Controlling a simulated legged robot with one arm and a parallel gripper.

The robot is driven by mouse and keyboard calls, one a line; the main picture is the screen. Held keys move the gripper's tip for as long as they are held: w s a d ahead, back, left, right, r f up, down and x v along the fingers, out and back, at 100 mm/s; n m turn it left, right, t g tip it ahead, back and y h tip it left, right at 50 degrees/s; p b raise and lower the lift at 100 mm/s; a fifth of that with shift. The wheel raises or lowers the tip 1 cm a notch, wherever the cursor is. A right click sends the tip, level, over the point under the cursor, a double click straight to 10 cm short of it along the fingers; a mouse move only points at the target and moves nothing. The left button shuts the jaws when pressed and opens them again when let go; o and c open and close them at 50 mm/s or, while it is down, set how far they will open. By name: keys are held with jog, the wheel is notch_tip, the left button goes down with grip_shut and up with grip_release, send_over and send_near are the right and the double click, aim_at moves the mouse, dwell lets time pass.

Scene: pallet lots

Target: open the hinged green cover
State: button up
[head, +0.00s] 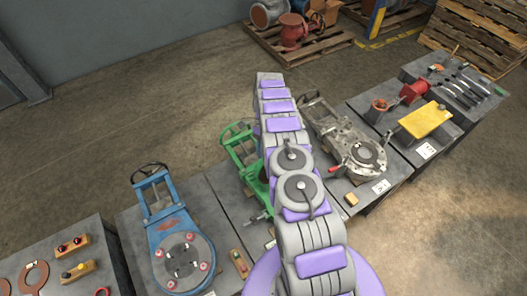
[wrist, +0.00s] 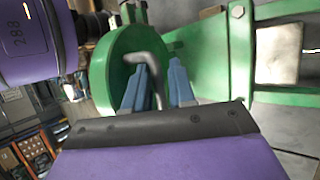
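The green hinged cover is a round green disc (wrist: 108,72) in the wrist view, with a bent grey metal handle (wrist: 150,68) on it. My gripper (wrist: 160,72) is close to the disc, its two blue fingers standing apart. The handle's lower part shows in the gap between the fingers; I cannot tell whether either finger touches it. In the head view my arm hides most of the green device and all of my gripper; the green frame (head: 238,146) shows to the left of the arm.
A blue valve (head: 180,245) stands on the bench to the left, and a grey metal valve (head: 345,140) to the right. Farther right are a yellow block (head: 425,120) and a red part (head: 414,92). Pallets (head: 295,45) lie on the floor behind. Open floor lies behind the benches.

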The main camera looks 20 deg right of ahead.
jog(key=shift+o, duration=0.8)
jog(key=shift+w+a+r, duration=0.1)
jog(key=shift+a+r, duration=0.05)
jog(key=shift+a, duration=0.1)
jog(key=shift+r, duration=0.15)
jog(key=shift+w+r, duration=0.15)
jog(key=shift+r, duration=0.05)
jog(key=shift+s+d+r+p, duration=0.1)
jog(key=shift+s+r+p, duration=0.15)
jog(key=shift+s+r, duration=0.75)
jog(key=shift+s+d+r+p, duration=0.1)
jog(key=shift+s+r+p, duration=0.1)
jog(key=shift+s+r, duration=0.7)
jog(key=shift+s+a+f, duration=0.1)
jog(key=shift+s+a, duration=0.1)
jog(key=shift+s, duration=0.3)
jog(key=shift+s+a+f, duration=0.1)
jog(key=shift+s+a, duration=0.05)
jog(key=shift+s, duration=0.35)
jog(key=s+a, duration=0.2)
jog(key=s, duration=0.8)
jog(key=shift+a+r+p, duration=0.15)
jog(key=shift+r+p, duration=0.3)
